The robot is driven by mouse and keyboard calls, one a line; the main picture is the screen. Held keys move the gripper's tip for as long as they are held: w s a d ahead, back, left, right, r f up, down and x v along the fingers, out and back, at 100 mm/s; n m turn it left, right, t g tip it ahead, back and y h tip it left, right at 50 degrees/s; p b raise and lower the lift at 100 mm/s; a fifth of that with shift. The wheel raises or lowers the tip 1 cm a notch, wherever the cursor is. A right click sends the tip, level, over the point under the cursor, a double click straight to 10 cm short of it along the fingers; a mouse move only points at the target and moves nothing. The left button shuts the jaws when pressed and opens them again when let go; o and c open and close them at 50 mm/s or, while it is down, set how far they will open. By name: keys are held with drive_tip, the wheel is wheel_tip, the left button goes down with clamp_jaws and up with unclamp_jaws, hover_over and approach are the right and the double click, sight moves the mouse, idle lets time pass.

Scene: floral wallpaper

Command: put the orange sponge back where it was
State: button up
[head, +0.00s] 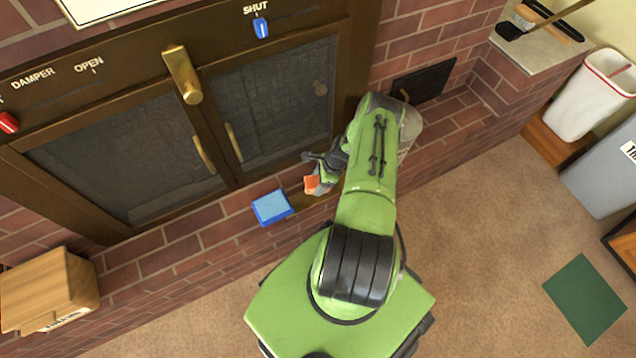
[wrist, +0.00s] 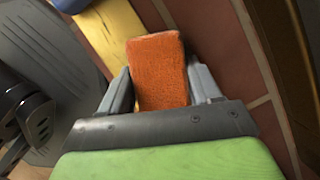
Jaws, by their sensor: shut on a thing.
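The orange sponge (head: 312,184) is in my gripper, near the brick ledge in front of the fireplace doors. In the wrist view the sponge (wrist: 158,70) stands out between the two grey fingers of my gripper (wrist: 162,88), which are shut on it from both sides. In the head view my arm partly hides the gripper and the sponge. Whether the sponge touches the bricks below it I cannot tell.
A blue sponge-like block (head: 271,207) lies on the ledge just left of my gripper. A yellow strip (wrist: 112,35) runs beside the orange sponge. Fireplace doors (head: 265,100) rise behind. Bins stand at far right.

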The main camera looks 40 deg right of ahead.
drive_tip(key=o, duration=0.9)
drive_tip(key=shift+r, duration=0.1)
